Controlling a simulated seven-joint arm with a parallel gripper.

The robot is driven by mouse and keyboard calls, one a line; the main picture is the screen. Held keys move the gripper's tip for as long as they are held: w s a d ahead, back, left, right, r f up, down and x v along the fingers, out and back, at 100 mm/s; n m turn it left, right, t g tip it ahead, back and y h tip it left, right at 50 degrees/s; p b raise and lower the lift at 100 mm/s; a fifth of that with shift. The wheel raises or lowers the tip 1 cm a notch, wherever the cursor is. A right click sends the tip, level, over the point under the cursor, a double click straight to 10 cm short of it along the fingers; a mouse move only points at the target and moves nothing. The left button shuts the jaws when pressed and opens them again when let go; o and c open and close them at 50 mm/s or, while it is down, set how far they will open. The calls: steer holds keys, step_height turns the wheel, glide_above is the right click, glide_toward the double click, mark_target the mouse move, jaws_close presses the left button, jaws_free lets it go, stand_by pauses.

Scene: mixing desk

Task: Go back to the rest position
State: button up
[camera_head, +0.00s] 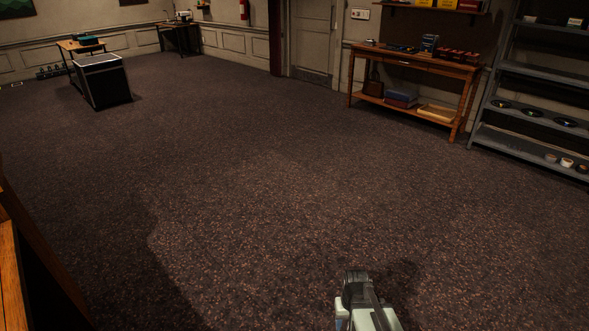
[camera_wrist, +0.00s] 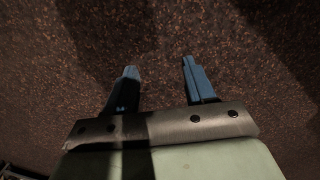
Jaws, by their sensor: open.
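My gripper (camera_wrist: 158,80) shows in the wrist view with its two blue fingers spread apart. Nothing is between the fingers; only the speckled dark carpet (camera_wrist: 160,30) lies beyond them. In the head view a pale and dark part of my arm shows at the bottom, right of the middle, over the carpet (camera_head: 250,190). The fingers cannot be made out in that view.
A wooden table (camera_head: 415,60) with boxes and small items stands at the back right, beside a grey metal shelf (camera_head: 530,72). A black case (camera_head: 105,84) stands at the far left. A wooden edge (camera_head: 12,275) is at the near left. The middle floor is clear.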

steer(key=s+f+g, duration=0.3)
steer(key=s+f, duration=0.5)
steer(key=s, duration=0.5)
steer(key=s+f+g, duration=0.3)
steer(key=s+f, duration=0.5)
steer(key=s, duration=0.5)
steer(key=shift+s+f, duration=0.35)
steer(key=shift+f, duration=0.05)
steer(key=shift+c, duration=0.5)
